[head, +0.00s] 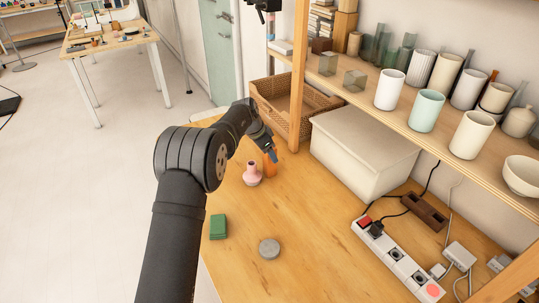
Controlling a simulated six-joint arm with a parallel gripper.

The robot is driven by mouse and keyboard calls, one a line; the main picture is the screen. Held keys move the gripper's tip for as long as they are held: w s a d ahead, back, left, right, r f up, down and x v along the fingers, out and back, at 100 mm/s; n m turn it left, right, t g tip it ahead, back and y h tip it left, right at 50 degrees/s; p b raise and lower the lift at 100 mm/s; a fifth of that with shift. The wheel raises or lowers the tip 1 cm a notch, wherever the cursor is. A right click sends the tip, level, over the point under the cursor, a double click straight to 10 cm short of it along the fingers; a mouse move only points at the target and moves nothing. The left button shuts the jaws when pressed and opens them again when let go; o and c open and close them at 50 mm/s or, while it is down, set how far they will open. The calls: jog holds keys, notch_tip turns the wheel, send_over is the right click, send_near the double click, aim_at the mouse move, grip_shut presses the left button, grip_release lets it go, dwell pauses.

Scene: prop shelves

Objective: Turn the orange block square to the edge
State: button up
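The orange block (270,168) stands on the wooden tabletop (310,235), partly hidden by my gripper (271,155). My gripper reaches down at the block's top from the upper left. Its fingertips are small and overlap the block in the picture, so I cannot tell whether they are open or closed on it. The block's angle to the table edge is also too small to make out. The table's left edge (205,268) shows beside my arm.
A pink vase (252,174) stands close left of the block. A green block (218,227) and a grey disc (269,248) lie nearer. A wicker basket (272,108), a lidded white box (350,170) and a power strip (397,262) occupy the back and right. The middle tabletop is clear.

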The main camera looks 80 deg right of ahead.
jog(key=v, duration=1.5)
jog(key=shift+r, duration=0.1)
jog(key=x, duration=1.7)
jog(key=shift+f, duration=0.25)
jog(key=shift+r, duration=0.15)
